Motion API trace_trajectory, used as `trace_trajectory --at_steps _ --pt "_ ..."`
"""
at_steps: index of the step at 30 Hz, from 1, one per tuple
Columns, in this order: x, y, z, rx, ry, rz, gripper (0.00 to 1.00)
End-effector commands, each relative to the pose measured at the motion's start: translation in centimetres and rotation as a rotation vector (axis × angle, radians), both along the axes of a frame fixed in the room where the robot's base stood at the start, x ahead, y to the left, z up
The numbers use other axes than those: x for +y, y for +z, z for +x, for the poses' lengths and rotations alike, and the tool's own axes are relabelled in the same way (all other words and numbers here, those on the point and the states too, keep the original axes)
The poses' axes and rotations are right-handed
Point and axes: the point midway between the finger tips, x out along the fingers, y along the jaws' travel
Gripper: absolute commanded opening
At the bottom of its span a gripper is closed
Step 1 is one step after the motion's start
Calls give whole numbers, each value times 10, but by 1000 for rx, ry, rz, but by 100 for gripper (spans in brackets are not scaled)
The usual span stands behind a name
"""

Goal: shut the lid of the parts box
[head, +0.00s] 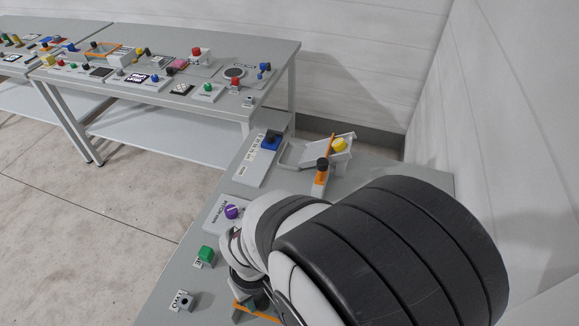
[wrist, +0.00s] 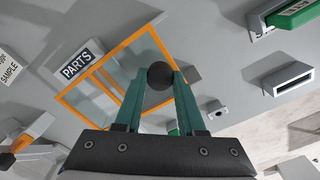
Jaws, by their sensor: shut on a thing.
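The parts box, marked by a white-on-black PARTS label (wrist: 77,63), shows in the wrist view as an orange frame (wrist: 110,47) around a clear pane. Its dark round knob (wrist: 160,76) is between the teal fingers of my gripper (wrist: 161,80). My gripper is shut on this knob. The near part of the box is hidden behind the gripper, and I cannot tell the lid's exact angle. In the head view, an orange frame edge (head: 257,311) shows at the bottom, below my wrist; my arm hides the rest.
A green block (wrist: 295,12) and a grey slotted housing (wrist: 293,79) lie to the right. An orange lever (wrist: 32,131) is at left. A loaded bench (head: 150,110) stands behind.

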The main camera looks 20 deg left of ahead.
Motion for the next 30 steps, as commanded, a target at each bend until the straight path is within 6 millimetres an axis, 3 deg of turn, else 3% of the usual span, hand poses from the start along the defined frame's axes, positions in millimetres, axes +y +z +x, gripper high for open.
trace_trajectory --at_steps 22,25,30 --pt "0 1 3 0 -2 0 0" --pt "1 0 19 0 -6 0 0" --pt "1 0 62 0 -6 2 0"
